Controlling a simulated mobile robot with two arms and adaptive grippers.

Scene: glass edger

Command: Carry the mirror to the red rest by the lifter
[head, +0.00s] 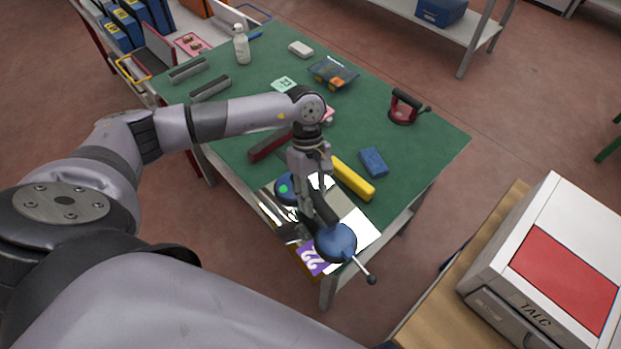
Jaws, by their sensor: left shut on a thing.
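The mirror (352,222) is a bright reflective sheet at the near corner of the green table, with a purple tag marked 22 (312,259) at its near edge. A two-cup suction lifter with blue cups (336,243) sits on it. My left gripper (311,192) is shut on that lifter's dark handle, partly hiding it. I cannot tell whether the mirror touches the table. A dark red rest bar (268,145) lies left of the gripper, and a yellow bar (352,178) lies right of it. A second, red-and-black lifter (404,106) stands at the table's right. My right gripper is out of view.
The green table (430,145) also holds a blue block (373,162), a blue tray (333,74), two grey bars (210,88), a bottle (241,45) and a white block (300,49). A white talc box (550,255) with a red top panel stands at the lower right.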

